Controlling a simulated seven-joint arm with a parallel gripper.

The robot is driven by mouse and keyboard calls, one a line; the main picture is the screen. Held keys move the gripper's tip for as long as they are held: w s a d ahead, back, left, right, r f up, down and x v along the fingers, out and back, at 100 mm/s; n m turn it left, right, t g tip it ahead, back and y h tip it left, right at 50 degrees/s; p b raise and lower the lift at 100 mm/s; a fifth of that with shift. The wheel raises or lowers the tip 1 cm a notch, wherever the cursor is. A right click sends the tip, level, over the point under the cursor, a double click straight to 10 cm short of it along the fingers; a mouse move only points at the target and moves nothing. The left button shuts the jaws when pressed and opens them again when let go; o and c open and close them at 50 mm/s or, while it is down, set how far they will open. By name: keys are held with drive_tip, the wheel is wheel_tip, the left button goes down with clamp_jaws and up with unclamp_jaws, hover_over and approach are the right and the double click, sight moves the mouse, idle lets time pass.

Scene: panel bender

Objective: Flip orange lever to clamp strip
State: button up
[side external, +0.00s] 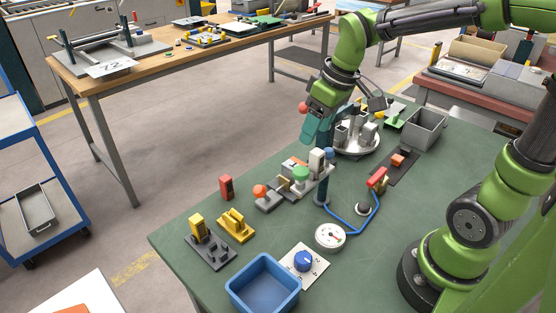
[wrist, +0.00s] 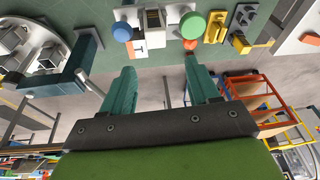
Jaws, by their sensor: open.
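A bending fixture (side external: 268,203) stands on the green table, with a green round knob (side external: 300,174), a pale upright block (side external: 316,160) and an orange rounded knob (side external: 260,190) at its left end, which looks like the orange lever. In the wrist view, the green knob (wrist: 193,24) and a blue knob (wrist: 122,32) show beyond my fingers, with a pale strip with an orange mark (wrist: 140,44) between them. My gripper (side external: 313,138) is open and empty above the fixture's far side. Its teal fingers in the wrist view (wrist: 160,66) are apart. Whether the strip is clamped I cannot tell.
A red block (side external: 226,187) and yellow parts (side external: 236,225) stand left of the fixture. A blue bin (side external: 263,286), a dial (side external: 330,236) and a blue hose (side external: 350,231) lie nearer. A round grey fixture (side external: 357,148) and grey bin (side external: 424,128) stand to the right.

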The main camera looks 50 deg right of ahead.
drive_tip(key=s+a+r+m+t, duration=0.1)
drive_tip(key=s+r+m+t, duration=0.1)
drive_tip(key=s+m, duration=0.4)
drive_tip(key=s+t, duration=0.1)
drive_tip(key=s, duration=0.2)
drive_tip(key=shift+a+t+y, duration=0.15)
drive_tip(key=shift+t+y, duration=0.25)
drive_tip(key=shift+s+a+r, duration=0.15)
drive_tip(key=shift+a+r, duration=0.05)
drive_tip(key=shift+r, duration=0.15)
drive_tip(key=n+g+h, duration=0.1)
drive_tip(key=n+g, duration=0.5)
drive_tip(key=g, duration=0.1)
approach(259, 185)
drive_tip(key=f, duration=1)
drive_tip(key=shift+s+a, duration=0.2)
drive_tip(key=shift+a, duration=0.2)
clamp_jaws()
